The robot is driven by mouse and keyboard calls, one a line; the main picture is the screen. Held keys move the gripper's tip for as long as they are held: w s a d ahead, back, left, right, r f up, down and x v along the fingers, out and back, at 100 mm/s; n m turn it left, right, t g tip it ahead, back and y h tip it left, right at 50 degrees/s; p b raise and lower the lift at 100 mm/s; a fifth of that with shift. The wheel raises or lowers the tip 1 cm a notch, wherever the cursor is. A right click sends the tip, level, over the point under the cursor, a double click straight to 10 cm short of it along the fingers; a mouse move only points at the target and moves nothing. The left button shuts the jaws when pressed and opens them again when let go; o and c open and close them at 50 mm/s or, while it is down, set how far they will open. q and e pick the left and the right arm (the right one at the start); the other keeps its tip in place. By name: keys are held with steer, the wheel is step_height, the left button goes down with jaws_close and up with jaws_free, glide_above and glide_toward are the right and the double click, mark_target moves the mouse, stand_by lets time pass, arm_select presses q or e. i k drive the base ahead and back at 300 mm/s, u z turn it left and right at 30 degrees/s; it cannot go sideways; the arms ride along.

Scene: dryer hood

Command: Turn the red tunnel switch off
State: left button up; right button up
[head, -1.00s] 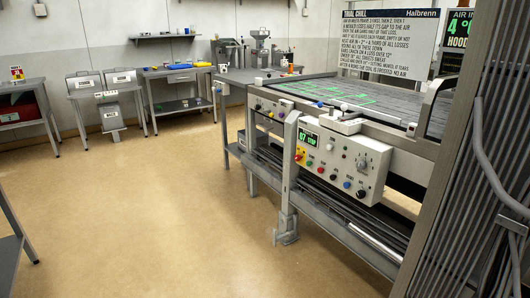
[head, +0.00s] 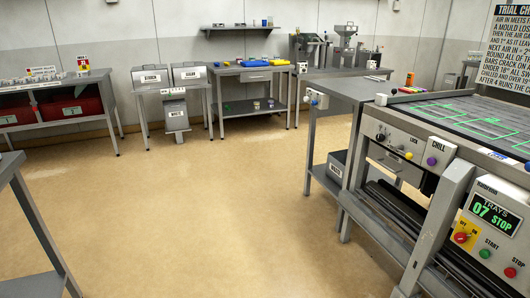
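A red rotary switch (head: 461,238) sits on a yellow plate on the front panel of the conveyor tunnel's control box (head: 456,214), at the lower right of the head view. Small lettering stands above the plate, but the knob's exact setting is too small to tell. Above it, a green-lit display (head: 491,217) reads "TRAYS 07 STOP". A green START button (head: 485,254) and a red STOP button (head: 510,272) are beside the switch. The box's right part is cut off by the frame edge. Neither of my grippers is in view.
A second panel with a purple CHILL knob (head: 432,161) is left of the box, below the tunnel's dark belt (head: 470,120). A grey side table (head: 350,91) adjoins it. A grey table edge (head: 30,285) stands at lower left. The tan floor (head: 220,210) between is clear.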

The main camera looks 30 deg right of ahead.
mark_target(460, 237)
steer(key=z, duration=0.3)
steer(key=i, duration=1.85)
steer(key=z, duration=1.85)
steer(key=i, duration=0.75)
steer(key=z, duration=0.65)
